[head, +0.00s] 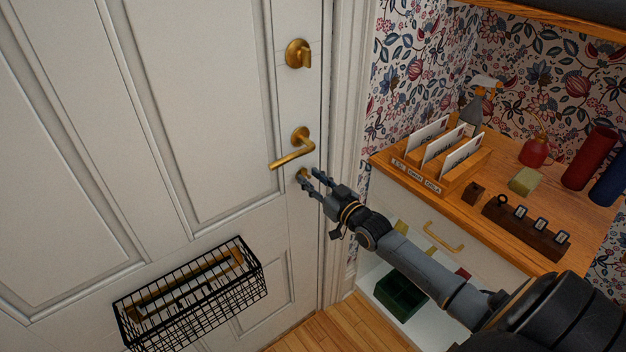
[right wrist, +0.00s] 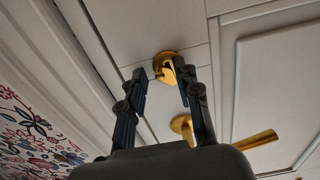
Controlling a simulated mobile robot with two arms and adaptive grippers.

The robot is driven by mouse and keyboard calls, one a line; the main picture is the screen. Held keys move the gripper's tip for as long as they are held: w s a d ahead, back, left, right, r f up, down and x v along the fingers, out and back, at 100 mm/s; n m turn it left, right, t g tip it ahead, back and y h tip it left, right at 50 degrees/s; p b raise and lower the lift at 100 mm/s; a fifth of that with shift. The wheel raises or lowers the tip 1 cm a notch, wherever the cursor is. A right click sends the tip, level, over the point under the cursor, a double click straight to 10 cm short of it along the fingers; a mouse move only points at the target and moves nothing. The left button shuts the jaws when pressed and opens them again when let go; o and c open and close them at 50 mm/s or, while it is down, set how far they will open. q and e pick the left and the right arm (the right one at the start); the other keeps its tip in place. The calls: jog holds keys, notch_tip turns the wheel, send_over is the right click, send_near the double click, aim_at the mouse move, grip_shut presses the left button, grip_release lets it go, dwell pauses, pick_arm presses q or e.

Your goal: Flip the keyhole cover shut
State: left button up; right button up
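The brass keyhole plate with its cover (head: 303,172) is on the white door, just below the lever handle (head: 294,150). My right gripper (head: 312,181) is in front of it, fingers pointing at the door, and partly hides it. In the right wrist view the brass keyhole piece (right wrist: 165,61) shows between and beyond the fingertips of the open gripper (right wrist: 162,74). The right-hand fingertip overlaps its edge; I cannot tell whether it touches. The exact position of the cover's flap is too small to tell. My left gripper is not in view.
The lever handle (right wrist: 258,140) is close to the right gripper's fingers. A brass thumb-turn (head: 298,54) sits higher on the door. A black wire basket (head: 190,292) hangs low on the door. A wooden cabinet (head: 510,215) with letters and bottles stands at right, near my arm.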

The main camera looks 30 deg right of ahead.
grip_shut()
jog(key=m, duration=0.2)
jog(key=a+m+p, duration=0.1)
jog(key=m, duration=0.2)
jog(key=shift+f, duration=0.1)
grip_release()
jog(key=s, duration=1.2)
jog(key=shift+d, duration=0.4)
